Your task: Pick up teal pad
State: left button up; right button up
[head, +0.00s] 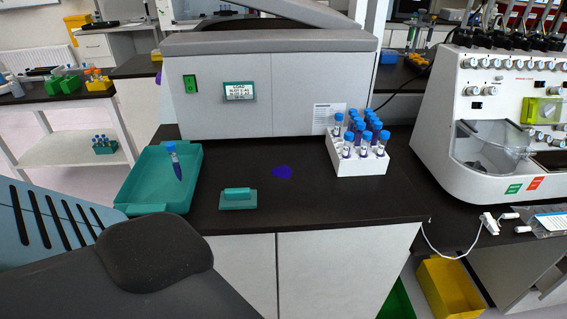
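The teal pad (238,200) lies flat on the dark bench top near its front edge. It has a flat base and a raised handle-like block on top. A purple spot (282,172) is on the bench to the right of it and a little farther back. Neither of my grippers shows in the head view.
A teal tray (132,199) with a blue-capped tube (174,161) is left of the pad. A white rack (361,170) of blue-capped tubes stands to the right. A large grey machine (270,90) closes off the back. The bench around the pad is clear.

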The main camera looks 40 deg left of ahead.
aim_at(242, 197)
jog(key=k+j, duration=0.3)
jog(key=k, duration=0.25)
jog(key=k+j, duration=0.35)
jog(key=k, duration=0.15)
jog(key=z, duration=0.05)
